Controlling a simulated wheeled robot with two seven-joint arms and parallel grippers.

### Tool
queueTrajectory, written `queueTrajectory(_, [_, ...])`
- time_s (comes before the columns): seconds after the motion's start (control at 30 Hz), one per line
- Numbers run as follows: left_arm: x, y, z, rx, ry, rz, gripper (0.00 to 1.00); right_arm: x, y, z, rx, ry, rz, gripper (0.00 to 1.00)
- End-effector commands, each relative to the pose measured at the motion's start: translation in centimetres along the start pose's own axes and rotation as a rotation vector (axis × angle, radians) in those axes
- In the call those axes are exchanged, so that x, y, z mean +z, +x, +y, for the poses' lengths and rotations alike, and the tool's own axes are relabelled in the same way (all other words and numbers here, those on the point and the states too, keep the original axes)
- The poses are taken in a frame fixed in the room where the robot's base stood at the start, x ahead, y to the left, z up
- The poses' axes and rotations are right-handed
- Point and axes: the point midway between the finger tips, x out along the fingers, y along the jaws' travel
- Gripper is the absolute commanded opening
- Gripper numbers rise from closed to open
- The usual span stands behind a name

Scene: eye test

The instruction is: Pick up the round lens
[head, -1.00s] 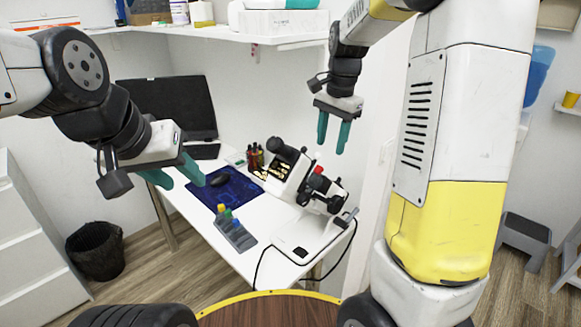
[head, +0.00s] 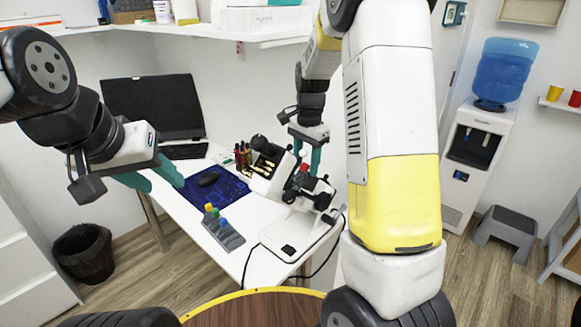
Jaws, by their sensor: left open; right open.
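I cannot make out a separate round lens. A white and black optical instrument (head: 262,187) stands on the white desk (head: 222,258), with a dark round part at its top left and a red knob. My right gripper (head: 306,158) is open, fingers pointing down, just above or behind the instrument; its fingertips are partly hidden. My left gripper (head: 165,184) is open and empty, high over the desk's left side, left of the blue mat (head: 226,184).
A grey holder (head: 226,237) with coloured tops stands at the desk's front, and small bottles (head: 242,156) stand behind the mat. A laptop (head: 160,106) is at the back. A shelf (head: 222,30) hangs above. A water dispenser (head: 470,150) and grey step stool (head: 508,232) are at right.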

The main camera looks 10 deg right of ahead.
Motion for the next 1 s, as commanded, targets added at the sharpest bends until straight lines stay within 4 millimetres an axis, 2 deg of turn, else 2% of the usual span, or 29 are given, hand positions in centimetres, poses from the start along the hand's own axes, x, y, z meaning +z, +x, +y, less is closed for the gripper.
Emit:
queueTrajectory(0.1, [0.0,0.0,0.0,0.000,0.000,0.000,0.44,0.0,0.0,0.0,0.000,0.000,0.000,0.45])
queueTrajectory(0.33, [0.0,0.0,0.0,0.000,0.000,0.000,0.44,0.0,0.0,0.0,0.000,-0.001,0.000,0.00])
queueTrajectory(0.77, [0.0,0.0,0.0,0.000,0.000,0.000,0.44,0.1,-0.4,-0.1,-0.001,-0.001,-0.001,0.00])
queueTrajectory(1.0, [0.0,0.0,0.0,0.000,0.000,0.000,0.44,0.0,-2.8,-0.2,-0.003,-0.002,0.000,0.00])
